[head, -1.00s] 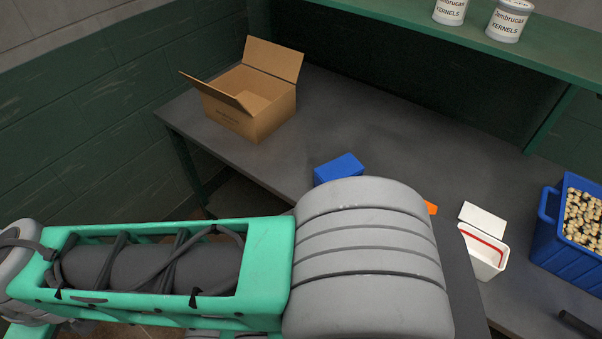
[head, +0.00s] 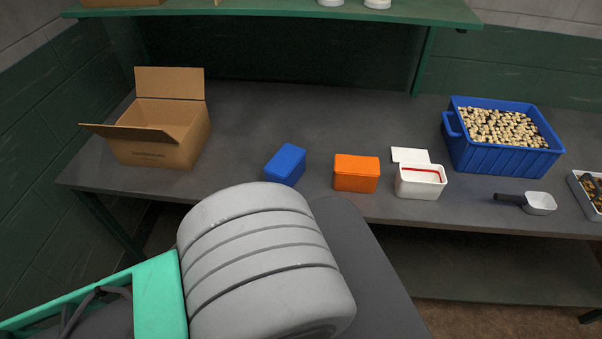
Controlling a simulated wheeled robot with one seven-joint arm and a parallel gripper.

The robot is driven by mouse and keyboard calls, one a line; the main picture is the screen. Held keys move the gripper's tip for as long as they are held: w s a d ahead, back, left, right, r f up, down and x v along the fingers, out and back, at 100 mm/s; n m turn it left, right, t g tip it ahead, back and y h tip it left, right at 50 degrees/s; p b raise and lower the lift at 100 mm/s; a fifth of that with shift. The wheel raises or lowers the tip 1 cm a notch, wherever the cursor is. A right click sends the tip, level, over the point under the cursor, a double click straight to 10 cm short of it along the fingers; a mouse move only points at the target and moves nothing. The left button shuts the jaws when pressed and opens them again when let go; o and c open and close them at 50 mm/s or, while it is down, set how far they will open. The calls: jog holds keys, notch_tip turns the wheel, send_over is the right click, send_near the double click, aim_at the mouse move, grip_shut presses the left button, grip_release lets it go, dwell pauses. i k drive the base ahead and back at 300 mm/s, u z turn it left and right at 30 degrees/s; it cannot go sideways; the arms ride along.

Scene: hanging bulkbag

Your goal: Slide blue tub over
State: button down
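A small blue tub (head: 286,164) with a closed top sits on the grey table, left of an orange tub (head: 356,173) and apart from it. A large blue bin (head: 500,157) with a side handle, full of pale kernels, stands further right at the back. My arm fills the lower left of the head view, with its grey ribbed part in front of the table edge near the small blue tub. My gripper is not in view.
An open cardboard box (head: 160,150) stands at the left. A white tub (head: 420,181) with its lid open, a scoop (head: 540,203) and a tray (head: 581,194) are to the right. A green shelf (head: 290,12) spans above. Bare table (head: 330,115) lies behind the tubs.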

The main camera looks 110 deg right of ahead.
aim_at(291, 179)
jog(key=z, duration=3.9)
jog(key=i, duration=0.5)
jog(key=k, duration=0.5)
jog(key=u, duration=2.7)
jog(key=k, duration=1.2)
jog(key=u, duration=0.6)
